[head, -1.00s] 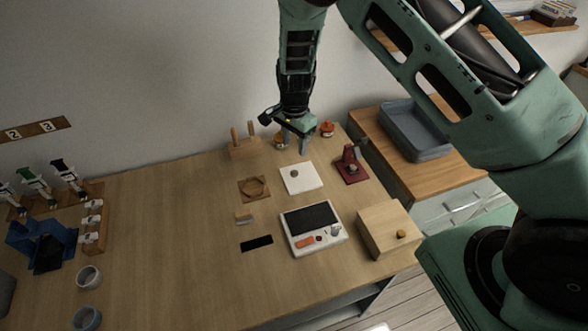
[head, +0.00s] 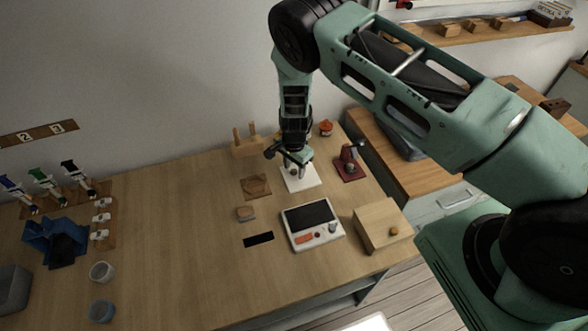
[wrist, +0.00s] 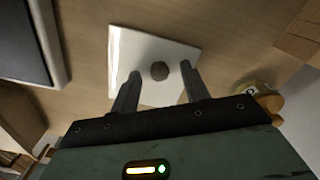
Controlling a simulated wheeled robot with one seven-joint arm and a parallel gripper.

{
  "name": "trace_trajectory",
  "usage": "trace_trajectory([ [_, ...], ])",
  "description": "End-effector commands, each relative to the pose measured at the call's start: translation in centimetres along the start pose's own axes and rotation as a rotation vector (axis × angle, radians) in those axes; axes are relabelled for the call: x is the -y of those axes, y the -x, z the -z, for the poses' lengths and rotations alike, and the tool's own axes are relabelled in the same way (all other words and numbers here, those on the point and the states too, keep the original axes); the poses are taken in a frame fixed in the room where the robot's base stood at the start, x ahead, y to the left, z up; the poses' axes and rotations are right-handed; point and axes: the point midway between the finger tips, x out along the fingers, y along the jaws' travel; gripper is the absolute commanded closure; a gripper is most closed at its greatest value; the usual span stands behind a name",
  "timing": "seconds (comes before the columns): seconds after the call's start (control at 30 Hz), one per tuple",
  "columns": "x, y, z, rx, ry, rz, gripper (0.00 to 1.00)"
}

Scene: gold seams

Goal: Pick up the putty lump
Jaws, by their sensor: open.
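The putty lump (wrist: 160,71) is small, round and grey-brown. It sits on a square white tile (wrist: 126,50), which also shows in the head view (head: 306,183). My gripper (wrist: 161,78) is open and empty, pointing down over the tile. In the wrist view the lump appears between the two fingertips, with a gap on each side. In the head view my gripper (head: 300,163) is over the back of the tile and partly covers the lump's area. The height left between fingertips and lump is hard to tell.
A dark red stand (head: 349,166) is close right of the tile. A wooden rack with pegs (head: 247,148) stands behind left. A white device with a dark screen (head: 316,239) and a wooden box (head: 380,227) are in front. The table's left middle is clear.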

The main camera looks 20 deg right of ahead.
Motion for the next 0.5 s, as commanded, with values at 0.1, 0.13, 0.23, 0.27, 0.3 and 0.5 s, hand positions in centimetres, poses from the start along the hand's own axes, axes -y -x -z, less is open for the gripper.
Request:
trace_trajectory([
  [0.1, 0.04, -0.09, 0.00, 0.000, 0.000, 0.001, 0.54],
  [0.13, 0.04, -0.09, 0.01, 0.000, 0.000, 0.001, 0.54],
  [0.23, 0.03, -0.09, 0.01, 0.000, 0.000, 0.001, 0.57],
  [0.27, 0.03, -0.09, 0.01, 0.000, 0.000, 0.001, 0.66],
  [0.3, 0.02, -0.08, 0.01, 0.000, 0.000, 0.001, 0.77],
  [0.5, 0.02, -0.07, 0.02, 0.000, 0.000, 0.000, 1.00],
])
